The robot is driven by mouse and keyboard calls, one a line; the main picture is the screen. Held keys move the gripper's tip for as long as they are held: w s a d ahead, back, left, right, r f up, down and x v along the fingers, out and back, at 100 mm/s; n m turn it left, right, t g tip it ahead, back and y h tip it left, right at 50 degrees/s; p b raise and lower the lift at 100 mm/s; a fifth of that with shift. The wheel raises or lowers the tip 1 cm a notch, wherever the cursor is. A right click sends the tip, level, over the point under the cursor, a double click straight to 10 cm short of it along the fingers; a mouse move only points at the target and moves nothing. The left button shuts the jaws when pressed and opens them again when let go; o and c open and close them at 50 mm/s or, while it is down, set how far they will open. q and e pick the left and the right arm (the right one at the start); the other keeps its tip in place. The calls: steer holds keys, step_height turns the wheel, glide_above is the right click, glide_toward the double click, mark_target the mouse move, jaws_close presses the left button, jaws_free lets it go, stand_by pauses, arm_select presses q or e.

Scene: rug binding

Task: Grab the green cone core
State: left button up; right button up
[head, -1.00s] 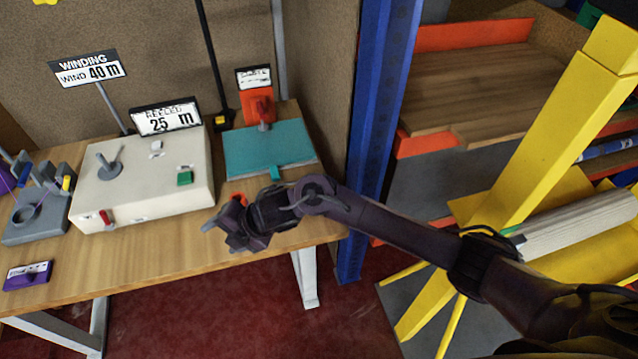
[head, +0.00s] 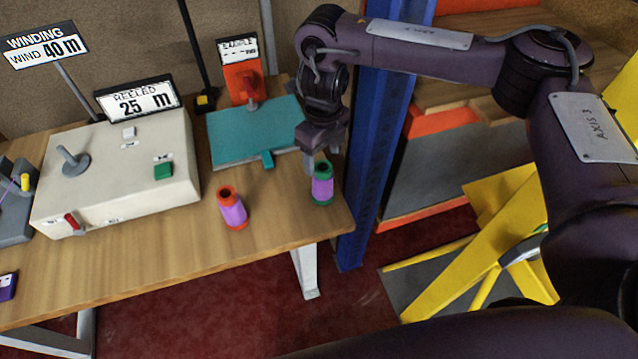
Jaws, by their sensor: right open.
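The green cone core (head: 322,187), a spool with green ends and purple thread around its middle, stands upright near the right end of the wooden table (head: 262,248). My right gripper (head: 322,160) points down from above, with its fingers at the top of the green core. It is open; whether a finger touches the core I cannot tell. A similar core with orange ends (head: 232,208) and purple thread stands to the left, apart from the gripper. My left gripper is not in view.
A teal board (head: 250,130) with an orange example stand (head: 243,85) lies behind the cores. A cream winding machine (head: 120,170) with a "25 m" sign (head: 138,101) stands to the left. A blue post (head: 375,130) rises just beyond the table's right end.

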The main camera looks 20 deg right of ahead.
mark_target(321, 177)
steer(key=f, duration=0.3)
steer(key=f+b, duration=0.1)
steer(key=f, duration=0.3)
steer(key=shift+s+a+f, duration=0.15)
steer(key=shift+s+f, duration=0.05)
steer(key=shift+f, duration=0.4)
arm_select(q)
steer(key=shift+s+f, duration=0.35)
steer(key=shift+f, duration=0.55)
arm_select(e)
steer(key=shift+w, duration=0.1)
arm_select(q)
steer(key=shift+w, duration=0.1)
arm_select(e)
steer(key=c, duration=1.1)
steer(key=shift+r, duration=0.1)
